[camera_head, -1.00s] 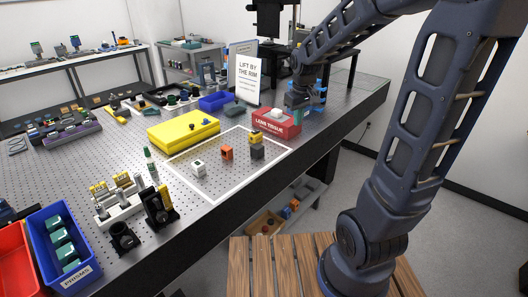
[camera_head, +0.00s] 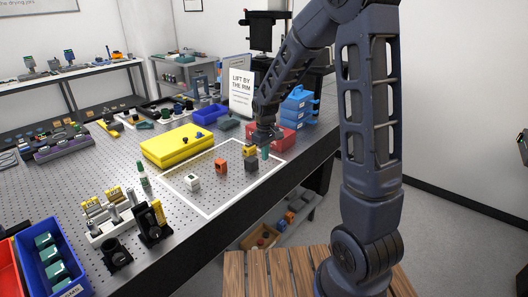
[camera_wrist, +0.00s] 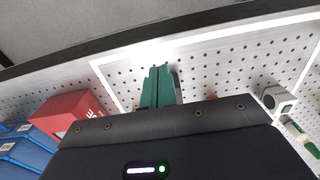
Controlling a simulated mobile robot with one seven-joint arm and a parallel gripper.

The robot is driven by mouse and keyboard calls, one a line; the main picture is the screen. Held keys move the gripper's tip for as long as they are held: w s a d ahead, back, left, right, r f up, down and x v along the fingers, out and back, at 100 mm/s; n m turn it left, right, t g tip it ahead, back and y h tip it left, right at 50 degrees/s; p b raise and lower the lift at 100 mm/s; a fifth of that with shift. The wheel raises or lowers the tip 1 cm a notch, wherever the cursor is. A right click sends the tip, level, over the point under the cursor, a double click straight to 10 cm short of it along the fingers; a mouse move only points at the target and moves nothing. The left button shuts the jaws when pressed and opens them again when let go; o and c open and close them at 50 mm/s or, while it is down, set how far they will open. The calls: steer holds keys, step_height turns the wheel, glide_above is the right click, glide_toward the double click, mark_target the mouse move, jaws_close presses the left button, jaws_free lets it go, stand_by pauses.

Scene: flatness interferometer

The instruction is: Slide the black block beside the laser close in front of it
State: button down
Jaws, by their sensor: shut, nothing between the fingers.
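A black block (camera_head: 251,165) stands inside the white outlined area near the front edge of the table. A yellow block (camera_head: 249,150) shows just behind it. An orange block (camera_head: 221,166) and a white block (camera_head: 193,182) stand to its left. I cannot tell which of these is the laser. My gripper (camera_head: 265,153) points down just right of the black block, with a small gap or light contact; I cannot tell which. In the wrist view its teal fingers (camera_wrist: 158,86) are together and empty.
A red tissue box (camera_head: 285,136) and blue stacked boxes (camera_head: 298,108) stand right of and behind my gripper. A yellow case (camera_head: 178,145) lies behind the outlined area. Optical mounts (camera_head: 152,222) and a blue bin (camera_head: 45,262) are at front left. The outlined area's front is bare.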

step_height(320, 180, down, 6)
steer(key=shift+f, duration=0.1)
steer(key=shift+w+a+f, duration=0.25)
steer(key=shift+w+a, duration=0.7)
steer(key=shift+w, duration=0.05)
steer(key=shift+w+a, duration=0.4)
steer(key=shift+a, duration=0.05)
steer(key=w+a, duration=0.6)
steer(key=shift+w+a, duration=0.3)
steer(key=shift+w, duration=0.05)
